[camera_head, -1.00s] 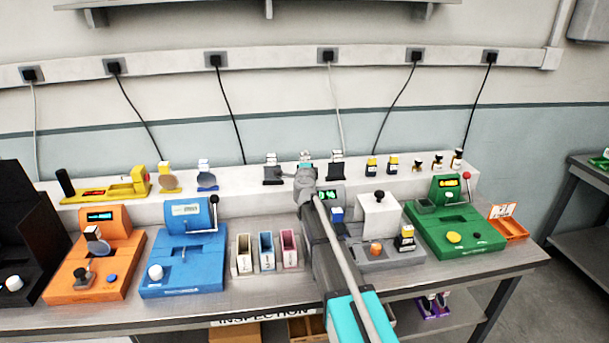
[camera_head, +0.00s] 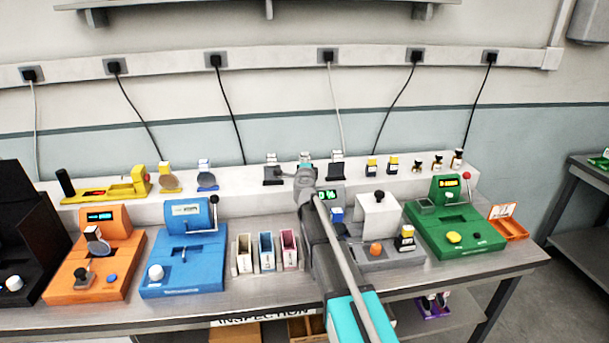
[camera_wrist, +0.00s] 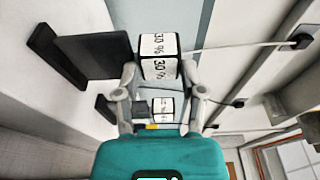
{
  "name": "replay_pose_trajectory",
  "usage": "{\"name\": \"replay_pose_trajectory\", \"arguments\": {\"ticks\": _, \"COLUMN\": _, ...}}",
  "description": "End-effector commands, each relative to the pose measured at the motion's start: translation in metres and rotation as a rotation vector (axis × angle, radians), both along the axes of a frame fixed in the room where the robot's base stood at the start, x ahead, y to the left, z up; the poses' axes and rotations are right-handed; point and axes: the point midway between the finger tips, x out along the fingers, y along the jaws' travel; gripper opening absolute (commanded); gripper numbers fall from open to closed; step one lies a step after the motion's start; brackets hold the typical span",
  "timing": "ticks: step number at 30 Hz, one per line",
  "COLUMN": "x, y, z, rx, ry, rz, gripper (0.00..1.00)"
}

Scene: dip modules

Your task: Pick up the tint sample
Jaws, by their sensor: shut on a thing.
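The tint sample is a dark plate (camera_wrist: 88,52) with a block-shaped cap (camera_wrist: 160,45) labelled "30 %" in the wrist view. My gripper (camera_wrist: 160,72) is shut on the cap, one finger on each side. The dark plate extends to the left of the cap in that view. In the head view, my gripper (camera_head: 306,173) is at the back ledge, between two other dark samples, a left one (camera_head: 271,170) and a right one (camera_head: 337,165). My arm hides most of the held sample there. I cannot tell whether it still touches the ledge.
A smaller labelled block (camera_wrist: 162,107) shows beyond the held sample in the wrist view. Yellow-labelled bottles (camera_head: 392,165) stand right along the ledge. A blue device (camera_head: 185,270), small bins (camera_head: 266,250) and a green device (camera_head: 460,235) occupy the bench.

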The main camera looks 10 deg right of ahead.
Motion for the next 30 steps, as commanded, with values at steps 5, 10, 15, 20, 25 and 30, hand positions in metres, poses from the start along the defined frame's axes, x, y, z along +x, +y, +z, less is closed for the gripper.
{"name": "replay_pose_trajectory", "arguments": {"ticks": 5, "x": 0.0, "y": 0.0, "z": 0.0, "rx": 0.0, "ry": 0.0, "rz": 0.0, "gripper": 0.0}}
{"name": "replay_pose_trajectory", "arguments": {"ticks": 10, "x": 0.0, "y": 0.0, "z": 0.001, "rx": 0.0, "ry": 0.0, "rz": 0.0, "gripper": 0.0}}
{"name": "replay_pose_trajectory", "arguments": {"ticks": 15, "x": 0.0, "y": 0.0, "z": 0.005, "rx": 0.0, "ry": 0.0, "rz": 0.0, "gripper": 0.0}}
{"name": "replay_pose_trajectory", "arguments": {"ticks": 20, "x": 0.0, "y": -0.001, "z": 0.013, "rx": 0.0, "ry": 0.0, "rz": -0.001, "gripper": 0.0}}
{"name": "replay_pose_trajectory", "arguments": {"ticks": 25, "x": 0.0, "y": -0.001, "z": 0.026, "rx": 0.0, "ry": 0.0, "rz": -0.001, "gripper": 0.0}}
{"name": "replay_pose_trajectory", "arguments": {"ticks": 30, "x": -0.009, "y": -0.002, "z": 0.044, "rx": 0.0, "ry": 0.0, "rz": -0.001, "gripper": 0.0}}
